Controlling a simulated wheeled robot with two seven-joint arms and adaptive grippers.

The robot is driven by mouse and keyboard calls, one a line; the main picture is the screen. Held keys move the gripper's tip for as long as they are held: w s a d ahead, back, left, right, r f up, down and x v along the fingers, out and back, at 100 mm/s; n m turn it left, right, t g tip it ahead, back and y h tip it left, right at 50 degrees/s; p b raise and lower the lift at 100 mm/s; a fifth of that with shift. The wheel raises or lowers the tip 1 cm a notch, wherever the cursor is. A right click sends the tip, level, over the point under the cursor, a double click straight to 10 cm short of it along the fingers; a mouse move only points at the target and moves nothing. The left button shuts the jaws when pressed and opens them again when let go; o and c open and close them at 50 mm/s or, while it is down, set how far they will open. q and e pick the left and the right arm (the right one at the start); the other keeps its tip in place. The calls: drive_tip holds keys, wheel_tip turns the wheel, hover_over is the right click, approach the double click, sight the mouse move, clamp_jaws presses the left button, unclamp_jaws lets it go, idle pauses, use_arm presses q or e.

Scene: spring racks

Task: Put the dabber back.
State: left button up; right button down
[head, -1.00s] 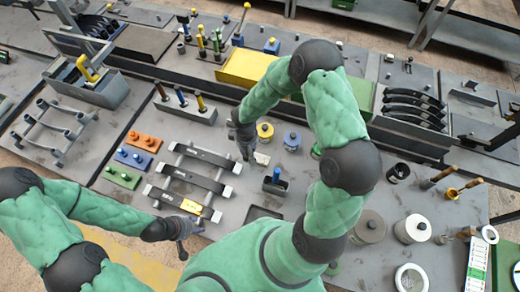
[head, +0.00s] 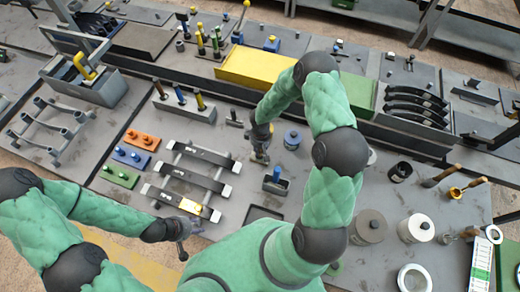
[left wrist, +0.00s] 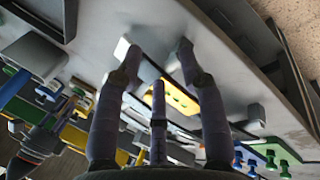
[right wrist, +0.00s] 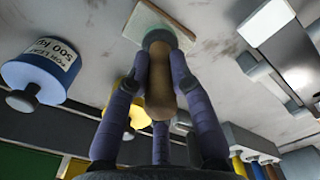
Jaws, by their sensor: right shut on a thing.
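My right gripper (right wrist: 160,72) is shut on the dabber (right wrist: 158,95), which has a brown handle and a dark greenish head. The head is at a pale square pad (right wrist: 150,22) on the bench; I cannot tell whether it touches. In the head view my right gripper (head: 260,157) is right of the spring rack (head: 225,190), and the dabber is mostly hidden. My left gripper (head: 182,243) is low at the rack's front left. In the left wrist view it (left wrist: 156,50) is open and empty, with a yellow piece beyond its fingers.
A blue-lidded tin (head: 292,139) stands just right of the right gripper; a yellow tin (right wrist: 138,112) is behind its fingers. A dark box with a blue-handled tool (head: 276,182) is in front. A small dark fixture (head: 234,119) stands behind left. Larger tins (head: 368,226) are at right.

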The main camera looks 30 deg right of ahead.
drive_tip(key=shift+r, duration=0.15)
drive_tip(key=shift+f, duration=0.2)
drive_tip(key=c, duration=1.1)
unclamp_jaws()
drive_tip(key=shift+r, duration=0.1)
